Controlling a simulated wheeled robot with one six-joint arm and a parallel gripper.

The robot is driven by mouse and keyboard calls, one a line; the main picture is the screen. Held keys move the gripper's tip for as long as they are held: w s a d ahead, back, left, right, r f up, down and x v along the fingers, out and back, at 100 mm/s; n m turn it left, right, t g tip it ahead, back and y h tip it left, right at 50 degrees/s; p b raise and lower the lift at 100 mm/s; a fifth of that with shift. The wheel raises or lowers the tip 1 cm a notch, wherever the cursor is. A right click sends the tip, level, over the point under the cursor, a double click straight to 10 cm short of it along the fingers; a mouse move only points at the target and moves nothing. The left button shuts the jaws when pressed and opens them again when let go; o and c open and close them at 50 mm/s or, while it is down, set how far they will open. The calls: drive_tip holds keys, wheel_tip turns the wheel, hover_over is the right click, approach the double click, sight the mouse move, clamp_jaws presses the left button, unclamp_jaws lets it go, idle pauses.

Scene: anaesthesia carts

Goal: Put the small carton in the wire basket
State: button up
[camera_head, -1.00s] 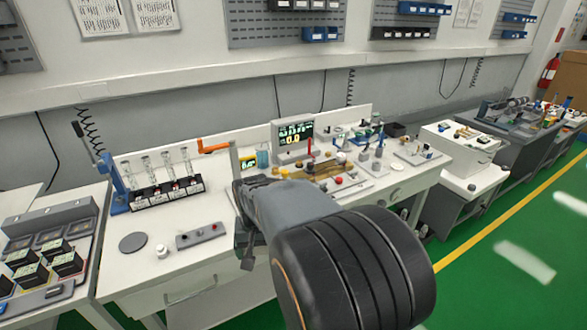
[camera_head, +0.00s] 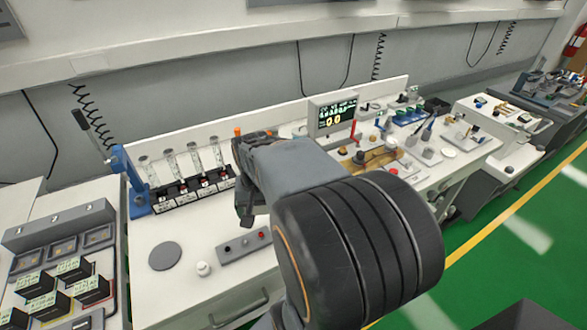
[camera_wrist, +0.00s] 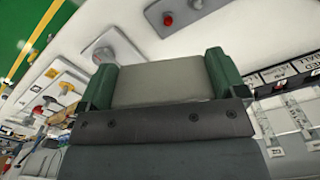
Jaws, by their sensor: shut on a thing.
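My gripper (camera_wrist: 161,68) is shut on a plain grey-beige block, which looks like the small carton (camera_wrist: 160,86). The block fills the space between the two green fingers in the wrist view. In the head view my gripper (camera_head: 243,185) hangs above the white cart top, in front of the row of glass tubes. The carton is hidden there behind my own wrist and gripper. I cannot make out a wire basket in either current view.
The white cart top (camera_head: 185,285) holds a grey disc (camera_head: 165,256), a white knob (camera_head: 203,268) and a grey switch bar (camera_head: 243,246). A monitor (camera_head: 333,113) and several small instruments stand farther right. Black boxes (camera_head: 75,268) sit on the left cart. Green floor lies at right.

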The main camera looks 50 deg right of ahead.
drive_tip(key=w+d+f, duration=0.2)
drive_tip(key=w+f, duration=0.1)
drive_tip(key=w, duration=0.1)
drive_tip(key=w+d+f+p, duration=0.1)
drive_tip(key=w+d+f, duration=0.1)
drive_tip(key=w, duration=0.1)
drive_tip(key=w+d+f, duration=0.1)
drive_tip(key=w+f, duration=0.2)
drive_tip(key=w, duration=0.1)
drive_tip(key=shift+w+d+f+p, duration=0.3)
drive_tip(key=shift+d, duration=0.1)
drive_tip(key=shift+w+d+f, duration=0.2)
drive_tip(key=shift+w+f, duration=0.25)
drive_tip(key=shift+f, duration=1.75)
drive_tip(key=shift+f, duration=0.1)
drive_tip(key=shift+f, duration=0.15)
drive_tip(key=o, duration=0.8)
drive_tip(key=shift+c, duration=0.2)
